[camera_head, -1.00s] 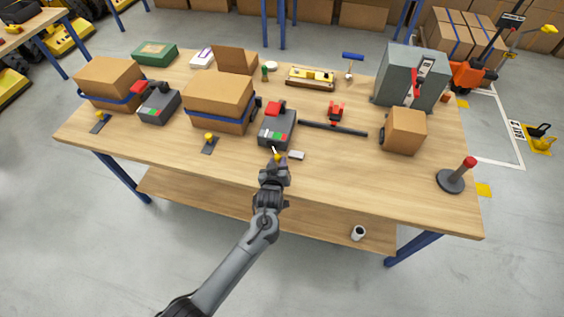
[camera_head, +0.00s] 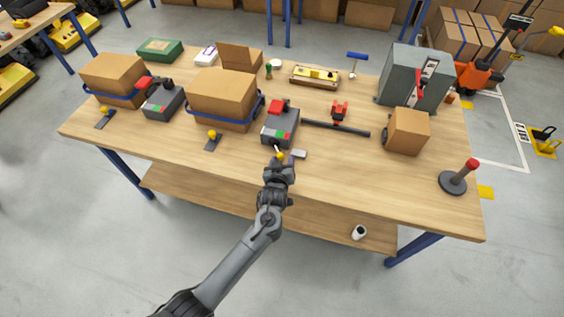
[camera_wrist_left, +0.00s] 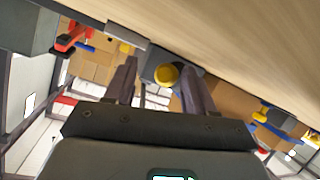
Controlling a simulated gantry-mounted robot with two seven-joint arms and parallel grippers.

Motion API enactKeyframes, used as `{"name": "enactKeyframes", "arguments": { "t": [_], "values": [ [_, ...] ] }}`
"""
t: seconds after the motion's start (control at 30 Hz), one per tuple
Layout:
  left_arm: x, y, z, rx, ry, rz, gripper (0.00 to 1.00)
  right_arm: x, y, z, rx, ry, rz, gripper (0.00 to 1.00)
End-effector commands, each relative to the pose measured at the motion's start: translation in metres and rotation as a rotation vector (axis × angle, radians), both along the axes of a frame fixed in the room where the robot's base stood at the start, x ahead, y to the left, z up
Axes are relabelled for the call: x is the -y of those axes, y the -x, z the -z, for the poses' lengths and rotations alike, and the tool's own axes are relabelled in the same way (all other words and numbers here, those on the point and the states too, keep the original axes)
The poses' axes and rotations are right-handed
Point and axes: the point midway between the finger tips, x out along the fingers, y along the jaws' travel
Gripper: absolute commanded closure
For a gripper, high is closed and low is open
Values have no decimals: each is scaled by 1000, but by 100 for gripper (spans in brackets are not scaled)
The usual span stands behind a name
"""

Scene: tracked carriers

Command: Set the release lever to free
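A yellow knob (camera_head: 280,156) stands at the table's front edge, in front of a dark grey unit (camera_head: 280,130) with a red top part and red and green marks. I take the knob to be part of the release lever; its setting cannot be read. My left gripper (camera_head: 279,163) is at this knob. In the left wrist view the knob (camera_wrist_left: 166,75) shows between the two spread fingers (camera_wrist_left: 160,88), with gaps on both sides. The lever's lower part is mostly hidden by the gripper. My right gripper is not in view.
Similar yellow knobs stand on dark plates at left (camera_head: 212,135) and farther left (camera_head: 104,111). A strapped carton (camera_head: 222,95) is left of the unit. A dark bar (camera_head: 335,128), small carton (camera_head: 408,131) and grey cabinet (camera_head: 398,76) are right.

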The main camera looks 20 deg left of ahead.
Motion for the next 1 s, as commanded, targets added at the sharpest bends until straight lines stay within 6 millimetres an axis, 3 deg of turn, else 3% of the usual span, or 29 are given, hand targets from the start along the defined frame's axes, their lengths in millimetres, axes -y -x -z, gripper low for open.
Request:
{"name": "enactKeyframes", "arguments": {
  "t": [0.33,0.8,1.0],
  "values": [
    [2,9,-7,4,0,-2,47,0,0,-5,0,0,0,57],
    [18,78,-33,0,2,-2,47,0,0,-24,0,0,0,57],
    [23,94,-39,0,0,0,47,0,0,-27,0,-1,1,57]
  ]
}}
